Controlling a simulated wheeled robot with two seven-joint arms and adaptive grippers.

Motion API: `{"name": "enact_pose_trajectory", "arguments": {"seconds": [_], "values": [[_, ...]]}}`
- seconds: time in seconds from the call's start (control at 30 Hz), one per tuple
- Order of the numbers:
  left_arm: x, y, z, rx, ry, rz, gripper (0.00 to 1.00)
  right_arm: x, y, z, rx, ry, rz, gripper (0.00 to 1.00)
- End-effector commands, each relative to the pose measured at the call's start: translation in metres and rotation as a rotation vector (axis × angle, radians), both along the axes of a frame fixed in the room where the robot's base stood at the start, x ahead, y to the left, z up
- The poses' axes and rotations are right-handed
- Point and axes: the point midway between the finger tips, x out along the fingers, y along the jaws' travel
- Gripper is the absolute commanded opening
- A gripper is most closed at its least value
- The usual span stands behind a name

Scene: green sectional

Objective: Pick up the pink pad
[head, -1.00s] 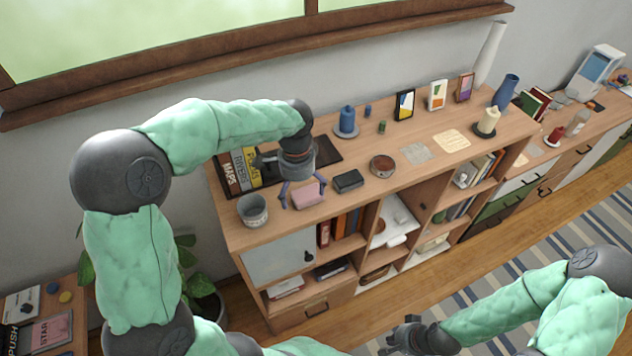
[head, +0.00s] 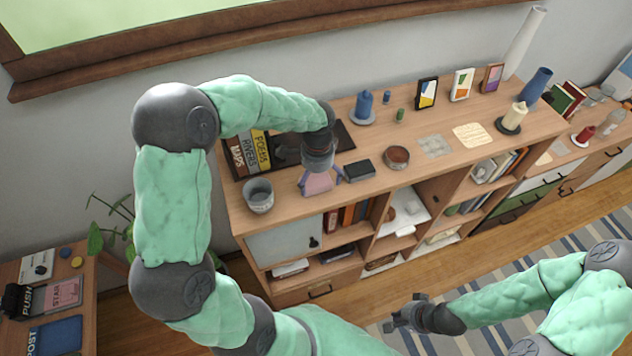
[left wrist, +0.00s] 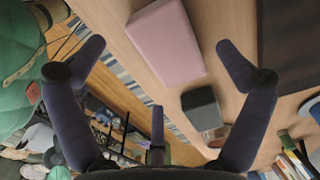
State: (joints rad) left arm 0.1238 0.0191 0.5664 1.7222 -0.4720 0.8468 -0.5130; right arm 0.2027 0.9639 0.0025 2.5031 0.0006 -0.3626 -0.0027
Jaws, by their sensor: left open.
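The pink pad (head: 319,184) lies on the wooden shelf top near its front edge, between the grey pot and a small black box. In the left wrist view, the pad (left wrist: 167,42) lies between the spread fingers, beyond their tips. My left gripper (head: 321,178) is open and empty, pointing down over the pad, its fingers to either side in the head view. Whether they touch it I cannot tell. My right gripper (head: 404,313) hangs low over the floor, away from the shelf; its finger opening is unclear.
The grey pot (head: 258,196) stands left of the pad and the black box (head: 359,170) close on its right. A round brown bowl (head: 396,157) is farther right. Upright books (head: 253,151) stand behind on a dark mat. A blue candle (head: 364,106) is at the back.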

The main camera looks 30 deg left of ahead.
Motion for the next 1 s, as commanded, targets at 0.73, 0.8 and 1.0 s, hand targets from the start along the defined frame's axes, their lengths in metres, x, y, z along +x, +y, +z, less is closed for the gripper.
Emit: {"name": "enact_pose_trajectory", "arguments": {"seconds": [0.73,0.8,1.0], "values": [[0.001,0.001,-0.033,-0.001,-0.001,0.001,0.5,0.0,0.0,0.006,0.0,0.0,0.0,0.0],[0.001,0.001,-0.033,0.0,0.0,0.001,0.5,0.0,0.0,0.006,0.0,0.0,0.0,0.0],[0.001,0.001,-0.033,-0.001,0.001,0.001,0.46,0.0,0.0,0.006,0.0,0.0,0.0,0.0]]}}
